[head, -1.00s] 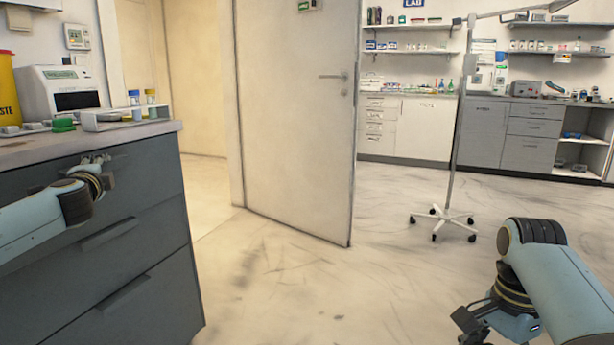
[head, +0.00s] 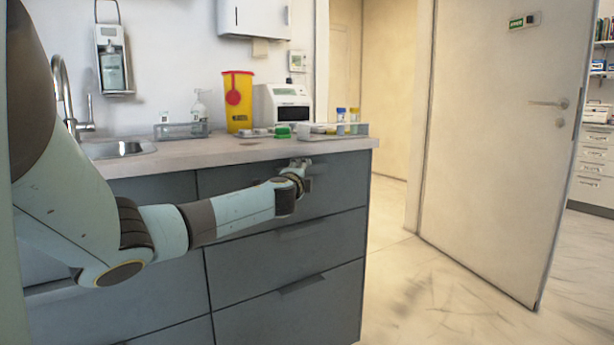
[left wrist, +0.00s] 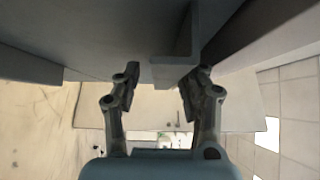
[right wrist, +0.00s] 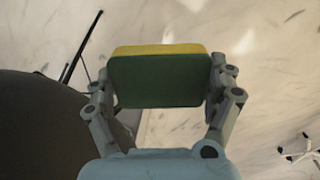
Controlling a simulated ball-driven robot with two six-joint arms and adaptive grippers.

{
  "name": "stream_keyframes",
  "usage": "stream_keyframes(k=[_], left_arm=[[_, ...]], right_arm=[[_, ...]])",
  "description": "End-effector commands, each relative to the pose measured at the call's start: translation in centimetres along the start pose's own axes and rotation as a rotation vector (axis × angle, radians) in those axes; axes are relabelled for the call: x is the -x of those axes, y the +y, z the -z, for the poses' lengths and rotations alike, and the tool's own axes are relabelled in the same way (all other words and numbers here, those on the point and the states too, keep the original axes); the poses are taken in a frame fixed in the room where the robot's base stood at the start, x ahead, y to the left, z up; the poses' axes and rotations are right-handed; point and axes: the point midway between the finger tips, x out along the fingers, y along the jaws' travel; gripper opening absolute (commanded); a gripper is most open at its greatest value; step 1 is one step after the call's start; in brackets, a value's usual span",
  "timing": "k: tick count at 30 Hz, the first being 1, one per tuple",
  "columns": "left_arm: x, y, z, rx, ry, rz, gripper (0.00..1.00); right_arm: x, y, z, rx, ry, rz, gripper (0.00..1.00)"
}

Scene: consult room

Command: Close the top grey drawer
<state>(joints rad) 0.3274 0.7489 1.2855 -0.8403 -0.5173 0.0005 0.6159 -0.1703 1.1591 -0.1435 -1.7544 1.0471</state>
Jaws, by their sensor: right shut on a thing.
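The top grey drawer (head: 338,184) is the upper front of the grey cabinet under the worktop. In the head view it looks about in line with the fronts below; I cannot tell whether a small gap remains. My left gripper (head: 298,178) is at its upper part, by the handle. In the left wrist view my left gripper (left wrist: 166,74) has its fingers apart, with the grey handle (left wrist: 178,62) between or just beyond them; contact is unclear. My right gripper (right wrist: 160,76) is shut on a yellow and green sponge (right wrist: 158,82), seen only in the right wrist view.
The worktop (head: 225,152) carries a yellow sharps bin (head: 238,110), a white device (head: 290,92), a green item (head: 282,132) and a tray with small bottles (head: 338,130). A sink (head: 118,149) is at the left. An open door (head: 495,140) and clear floor are at the right.

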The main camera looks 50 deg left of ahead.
Motion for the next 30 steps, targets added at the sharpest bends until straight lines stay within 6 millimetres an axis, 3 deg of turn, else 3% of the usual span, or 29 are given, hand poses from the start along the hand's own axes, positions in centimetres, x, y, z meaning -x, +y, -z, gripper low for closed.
stream_keyframes(k=[10, 21, 30], left_arm=[[1.1, -0.1, 0.0, -0.002, 0.002, 0.003, 0.42], [8.9, 0.0, 0.0, -0.005, 0.005, 0.000, 0.42], [11.9, 0.0, 0.0, -0.001, 0.001, 0.001, 0.42]], right_arm=[[0.0, 0.0, 0.0, 0.000, 0.000, 0.000, 0.77], [0.0, 0.0, 0.0, 0.000, 0.000, 0.000, 0.77], [0.0, 0.0, 0.0, 0.000, 0.000, 0.000, 0.77]])
